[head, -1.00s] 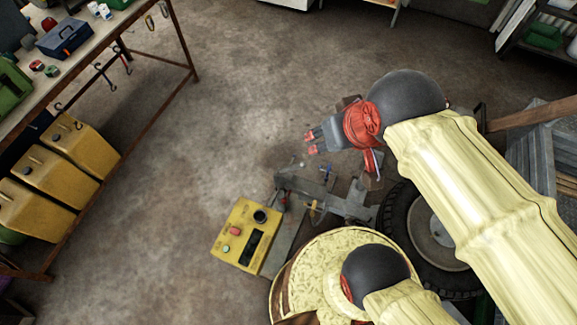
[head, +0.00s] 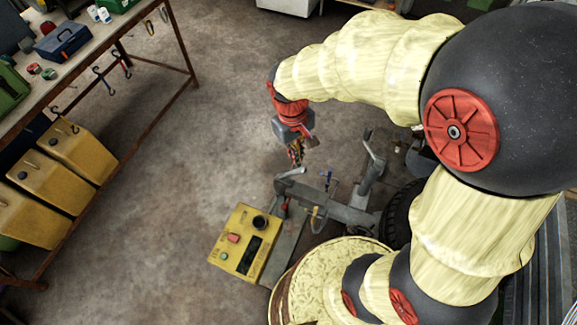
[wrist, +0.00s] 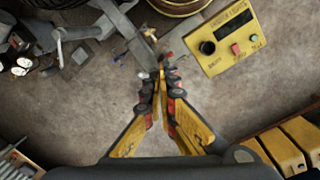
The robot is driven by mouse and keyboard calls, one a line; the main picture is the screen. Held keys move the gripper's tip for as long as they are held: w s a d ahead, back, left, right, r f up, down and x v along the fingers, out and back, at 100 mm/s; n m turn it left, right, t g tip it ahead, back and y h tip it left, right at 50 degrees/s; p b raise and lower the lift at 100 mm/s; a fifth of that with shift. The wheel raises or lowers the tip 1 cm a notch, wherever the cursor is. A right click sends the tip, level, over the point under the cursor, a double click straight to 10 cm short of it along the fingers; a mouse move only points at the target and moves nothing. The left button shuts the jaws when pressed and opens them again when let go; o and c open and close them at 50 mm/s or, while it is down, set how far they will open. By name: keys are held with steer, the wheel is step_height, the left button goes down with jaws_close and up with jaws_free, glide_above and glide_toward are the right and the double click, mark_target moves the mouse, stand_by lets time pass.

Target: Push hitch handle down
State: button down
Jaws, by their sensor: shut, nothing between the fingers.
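The grey metal hitch (head: 338,211) lies low on the floor in the middle of the head view. A pale grey lever (head: 289,173), which looks like the hitch handle, sticks out near its left end, tilted up to the right. My gripper (head: 297,160) points down just above this lever, its fingers together and empty. In the wrist view the closed fingertips of my gripper (wrist: 161,71) reach towards the hitch (wrist: 135,40) and hide part of its end. I cannot tell whether the fingertips touch the handle.
A yellow control box (head: 238,245) with buttons stands just left of the hitch. A black tyre (head: 400,212) and a second upright lever (head: 373,150) are to the right. A workbench (head: 120,35) and yellow canisters (head: 80,155) line the left. The floor between is clear.

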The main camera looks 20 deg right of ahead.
steer(key=w+a+f+n+g+h+b, duration=0.15)
steer(key=w+f, duration=0.25)
steer(key=f, duration=0.5)
steer(key=w+f+n+y, duration=0.1)
steer(key=w+f+n, duration=0.3)
steer(key=f, duration=0.5)
steer(key=w+f+n+t, duration=0.2)
steer(key=w+n, duration=0.1)
steer(key=w, duration=0.5)
steer(key=shift+w+a+h, duration=0.35)
steer(key=shift+f, duration=0.1)
steer(key=b, duration=0.4)
glide_above(288, 172)
steer(key=a, duration=0.1)
step_height(288, 172, down, 11)
steer(key=shift+w+f, duration=0.1)
steer(key=shift+f, duration=0.1)
steer(key=shift+s+d+f, duration=0.3)
steer(key=shift+d+f, duration=0.1)
steer(key=shift+d, duration=0.15)
